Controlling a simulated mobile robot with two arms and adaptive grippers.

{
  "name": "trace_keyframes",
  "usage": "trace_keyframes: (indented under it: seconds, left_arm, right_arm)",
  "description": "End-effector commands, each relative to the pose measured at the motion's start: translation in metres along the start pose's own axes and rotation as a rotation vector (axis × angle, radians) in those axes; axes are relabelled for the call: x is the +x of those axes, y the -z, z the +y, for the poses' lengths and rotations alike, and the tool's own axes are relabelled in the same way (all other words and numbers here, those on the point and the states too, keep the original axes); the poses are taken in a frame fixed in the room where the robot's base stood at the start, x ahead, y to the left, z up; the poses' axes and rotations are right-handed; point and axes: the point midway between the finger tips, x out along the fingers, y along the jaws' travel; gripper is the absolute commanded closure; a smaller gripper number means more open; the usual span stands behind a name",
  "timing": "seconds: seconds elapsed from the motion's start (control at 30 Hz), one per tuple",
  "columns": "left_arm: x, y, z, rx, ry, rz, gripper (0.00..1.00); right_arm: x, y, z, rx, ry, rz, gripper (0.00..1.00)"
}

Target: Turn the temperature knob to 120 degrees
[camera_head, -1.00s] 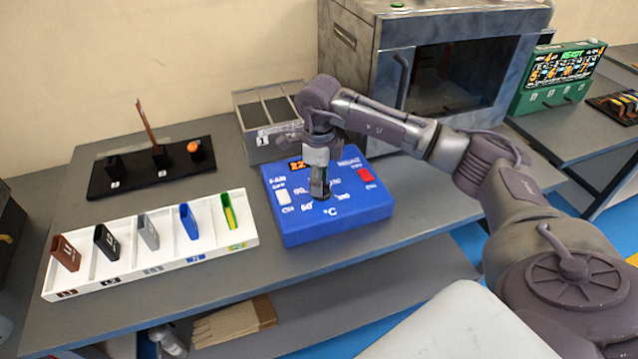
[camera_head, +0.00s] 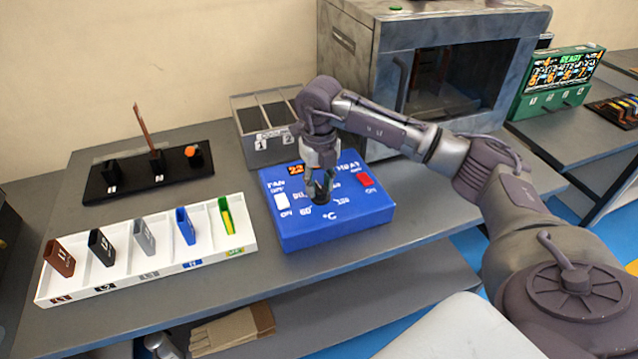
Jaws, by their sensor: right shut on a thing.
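The blue control box (camera_head: 340,225) stands on the grey table in the middle of the view. It has a white FAN switch (camera_head: 282,202), a red HEAT switch (camera_head: 365,179) and an orange display partly covered by my arm. The dark temperature knob (camera_head: 321,193) is at the middle of its top face, with the degree marks around it. My right gripper (camera_head: 321,188) points down from above and is shut on the knob. The fingers hide most of the knob, so its pointer setting cannot be read.
A white tray (camera_head: 105,284) with several coloured pieces lies left of the box. A black board (camera_head: 175,178) and a grey two-slot bin (camera_head: 265,151) stand behind. A large grey oven (camera_head: 385,50) is at the back, a green panel (camera_head: 548,97) at right.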

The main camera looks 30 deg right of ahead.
Motion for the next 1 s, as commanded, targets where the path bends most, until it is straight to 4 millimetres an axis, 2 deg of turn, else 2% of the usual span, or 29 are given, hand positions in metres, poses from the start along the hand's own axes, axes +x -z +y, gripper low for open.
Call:
trace_keyframes:
  seconds: [0.3, 0.77, 0.8, 0.93, 1.0]
  left_arm:
    - [0.0006, -0.0002, -0.0001, 0.000, 0.000, 0.000, 1.00]
    - [0.0007, -0.0002, -0.0002, 0.000, 0.000, 0.000, 1.00]
    - [0.0007, -0.0002, -0.0002, 0.000, 0.000, 0.000, 1.00]
    - [0.0007, -0.0002, -0.0002, 0.000, 0.000, 0.000, 1.00]
    - [0.0007, -0.0002, -0.0002, 0.000, 0.000, 0.000, 1.00]
  right_arm:
    - [-0.0010, -0.0006, -0.0011, 0.096, 0.000, -0.003, 1.00]
    - [-0.0011, -0.0007, -0.0010, 0.109, 0.000, -0.003, 1.00]
    - [-0.0011, -0.0007, -0.0010, 0.108, 0.000, -0.003, 0.63]
    - [-0.0009, -0.0005, -0.0009, 0.108, -0.001, -0.002, 0.42]
    - [-0.0007, -0.0004, -0.0008, 0.107, 0.000, -0.002, 0.42]
